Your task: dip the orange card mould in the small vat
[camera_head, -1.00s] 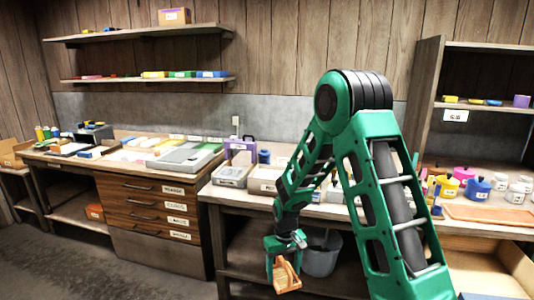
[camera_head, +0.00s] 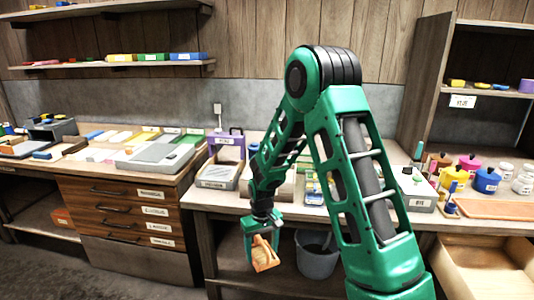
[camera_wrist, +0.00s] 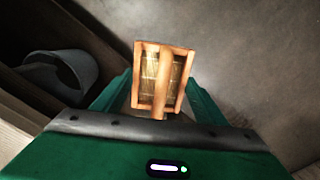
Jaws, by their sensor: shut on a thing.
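The orange card mould (camera_head: 263,254) is a small framed piece with a light mesh. It hangs tilted from my gripper (camera_head: 260,232), in front of the bench and above the floor. In the wrist view the mould (camera_wrist: 163,80) shows its wooden frame and slatted screen, with its handle between the green fingers of my gripper (camera_wrist: 159,110). My gripper is shut on it. A grey bucket-like tub (camera_head: 317,256) stands on the lower shelf, right of the mould. It also shows at the left of the wrist view (camera_wrist: 62,75). I cannot tell whether it is the small vat.
The bench top (camera_head: 205,196) holds labelled trays and a purple-backed box (camera_head: 226,150). Colored pots (camera_head: 486,180) stand at the right. A labelled drawer cabinet (camera_head: 130,215) is at the left. An open wooden drawer (camera_head: 488,265) juts out at right. The floor beside the mould is clear.

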